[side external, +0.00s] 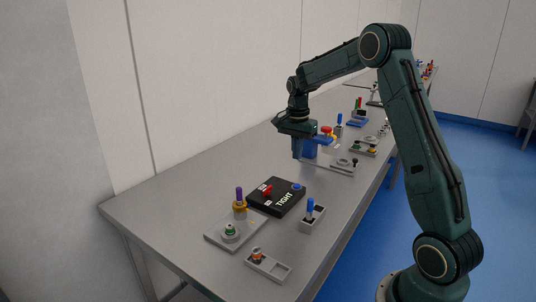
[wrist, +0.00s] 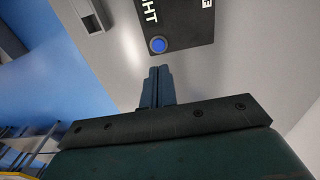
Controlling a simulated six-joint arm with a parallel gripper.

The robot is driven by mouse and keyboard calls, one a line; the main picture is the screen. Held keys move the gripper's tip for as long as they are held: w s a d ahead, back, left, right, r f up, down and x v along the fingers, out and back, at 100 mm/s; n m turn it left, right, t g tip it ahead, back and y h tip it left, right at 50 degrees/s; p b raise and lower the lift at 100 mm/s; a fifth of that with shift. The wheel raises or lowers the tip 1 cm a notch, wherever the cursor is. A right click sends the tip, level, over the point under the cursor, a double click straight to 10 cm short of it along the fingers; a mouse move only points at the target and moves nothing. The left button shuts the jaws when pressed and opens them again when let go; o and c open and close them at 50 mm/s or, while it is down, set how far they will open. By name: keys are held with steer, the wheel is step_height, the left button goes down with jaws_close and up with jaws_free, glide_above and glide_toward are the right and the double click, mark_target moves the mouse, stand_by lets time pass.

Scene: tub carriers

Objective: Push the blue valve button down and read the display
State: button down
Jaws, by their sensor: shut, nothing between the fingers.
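A black box (side external: 262,204) lies on the grey table. It has a red part on top, and its white lettering reads TIGHT (side external: 285,200). The round blue button (side external: 297,186) sits at the box's corner nearest my gripper (side external: 297,156). In the wrist view the blue button (wrist: 158,44) stands raised in a dark ring, just beyond the tips of my gripper (wrist: 160,68). The fingers are together, with nothing between them. In the side view they point down, above and behind the box, apart from the button. Only part of the box (wrist: 185,25) shows in the wrist view.
A grey plate (side external: 215,238) with a purple-handled part stands left of the box. A grey block with a blue handle (side external: 310,207) stands to its right, and a grey tray (side external: 280,272) lies in front. Blue and red items (side external: 326,131) stand close behind my gripper.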

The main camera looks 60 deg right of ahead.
steer(key=shift+r, duration=1.75)
steer(key=s+a+r+n+t, duration=0.1)
steer(key=s+a+r+n, duration=0.35)
steer(key=a, duration=0.35)
steer(key=s+a+r+n+t, duration=0.2)
steer(key=s+a+r+n, duration=0.3)
steer(key=a, duration=0.3)
steer(key=s+a+n+t, duration=0.1)
steer(key=s+a+n, duration=0.3)
steer(key=s, duration=0.4)
steer(key=s+a+f+n+t, duration=0.1)
steer(key=s+a+n, duration=0.3)
steer(key=s, duration=0.3)
steer(key=shift+s+a+f+t, duration=0.15)
steer(key=shift+s+a+t, duration=0.25)
steer(key=shift+a, duration=0.3)
